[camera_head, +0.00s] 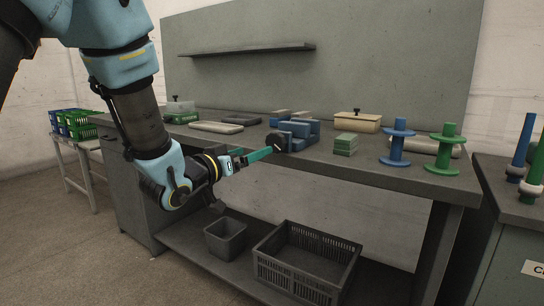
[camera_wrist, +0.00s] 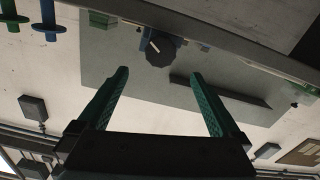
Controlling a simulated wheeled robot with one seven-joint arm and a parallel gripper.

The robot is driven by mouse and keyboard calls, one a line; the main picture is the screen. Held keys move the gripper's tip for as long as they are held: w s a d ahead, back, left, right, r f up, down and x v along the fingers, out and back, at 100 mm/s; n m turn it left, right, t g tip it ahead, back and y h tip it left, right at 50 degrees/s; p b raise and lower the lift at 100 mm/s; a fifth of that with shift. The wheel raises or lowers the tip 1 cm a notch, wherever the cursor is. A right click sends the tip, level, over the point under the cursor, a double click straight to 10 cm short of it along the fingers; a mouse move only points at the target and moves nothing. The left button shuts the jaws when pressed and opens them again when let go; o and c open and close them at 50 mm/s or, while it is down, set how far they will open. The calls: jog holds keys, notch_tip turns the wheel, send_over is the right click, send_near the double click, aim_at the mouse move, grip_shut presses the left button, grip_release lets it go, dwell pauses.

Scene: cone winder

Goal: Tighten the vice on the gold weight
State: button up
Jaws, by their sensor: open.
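The blue vice (camera_head: 301,130) sits at the front edge of the grey bench. Its round dark knob (camera_head: 279,142) faces me, and the knob with a white mark also shows in the wrist view (camera_wrist: 160,49). I cannot make out the gold weight in either view. My gripper (camera_head: 270,151) has green fingers and points at the knob from the front left. In the wrist view the fingers (camera_wrist: 159,73) are spread wide with nothing between them. The knob appears beyond the fingertips, between their lines and apart from them.
A green block stack (camera_head: 345,144), a blue spool (camera_head: 397,142), a green spool (camera_head: 444,150) and a cream box (camera_head: 357,122) stand right of the vice. Below are a small bin (camera_head: 225,238) and a black crate (camera_head: 290,275).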

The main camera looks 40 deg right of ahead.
aim_at(273, 142)
jog(key=p+x, duration=0.1)
jog(key=x, duration=0.9)
jog(key=shift+d, duration=0.15)
